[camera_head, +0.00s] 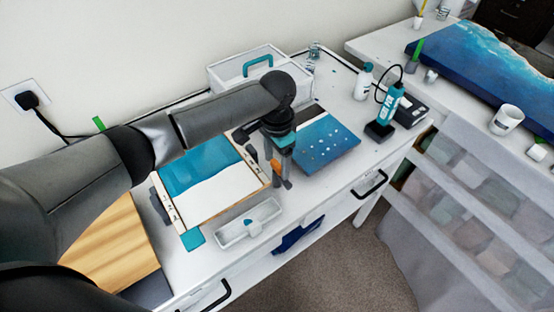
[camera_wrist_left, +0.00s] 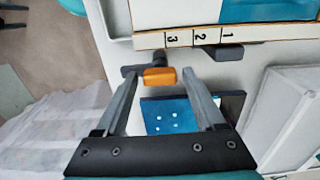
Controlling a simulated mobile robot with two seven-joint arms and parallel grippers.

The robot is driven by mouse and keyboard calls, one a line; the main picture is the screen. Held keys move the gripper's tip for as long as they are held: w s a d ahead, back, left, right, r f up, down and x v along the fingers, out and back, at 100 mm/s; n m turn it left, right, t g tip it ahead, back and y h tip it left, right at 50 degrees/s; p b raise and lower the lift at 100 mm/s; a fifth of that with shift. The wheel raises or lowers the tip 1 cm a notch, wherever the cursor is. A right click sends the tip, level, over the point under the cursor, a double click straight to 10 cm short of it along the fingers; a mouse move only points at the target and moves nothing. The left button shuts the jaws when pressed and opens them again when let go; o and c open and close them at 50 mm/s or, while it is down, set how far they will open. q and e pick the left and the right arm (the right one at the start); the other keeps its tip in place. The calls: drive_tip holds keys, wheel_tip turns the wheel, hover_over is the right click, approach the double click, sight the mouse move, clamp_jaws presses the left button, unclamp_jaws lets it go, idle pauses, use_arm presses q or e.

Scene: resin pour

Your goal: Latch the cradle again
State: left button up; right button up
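The cradle (camera_head: 166,200) is a pale wooden frame on the white table, holding a teal and white panel (camera_head: 207,175). Its numbered edge (camera_wrist_left: 185,39), marked 1, 2 and 3, crosses the top of the left wrist view. A black latch with an orange lever (camera_wrist_left: 159,77) sits just off that edge; the orange also shows in the head view (camera_head: 276,165). My left gripper (camera_wrist_left: 160,75) is open, its fingers apart on either side of the orange lever. In the head view, it (camera_head: 277,180) points down at the cradle's right edge. Contact cannot be told. My right gripper is not in view.
A blue dotted board (camera_head: 328,143) lies right of the gripper. A white tray (camera_head: 232,240) stands in front and a white caddy (camera_head: 222,78) behind. A teal and black tool (camera_head: 390,105) and a white bottle (camera_head: 362,83) stand farther right. A wooden board (camera_head: 112,245) lies left.

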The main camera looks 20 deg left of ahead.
use_arm(q)
clamp_jaws()
idle(0.3)
